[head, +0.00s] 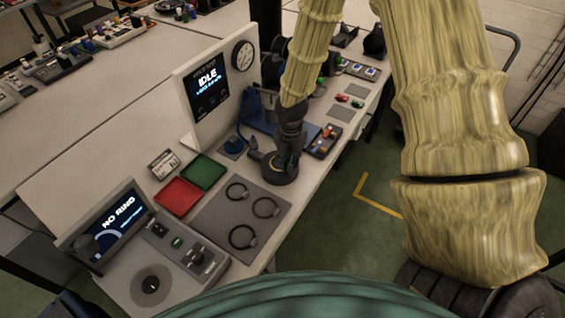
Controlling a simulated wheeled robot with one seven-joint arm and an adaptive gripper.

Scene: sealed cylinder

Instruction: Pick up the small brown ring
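Three rings lie flat on a grey mat (215,222) at the front of the bench. The right one (266,217) looks brownish and is the likeliest brown ring. The back-left ring (228,191) and the front ring (231,238) look darker, nearly black. The rings are close in size in this view. My gripper (280,170) is dark and sits at the end of my tan arm, above and behind the mat in the picture, apart from the rings. Its fingers cannot be made out, so I cannot tell whether it is open or holds anything.
A red tray (178,197) and a green tray (203,171) lie left of the mat. A panel reading "IDLE" (208,90) stands behind. A "NO RING" screen (118,215) and a control box with a round disc (151,285) are at front left.

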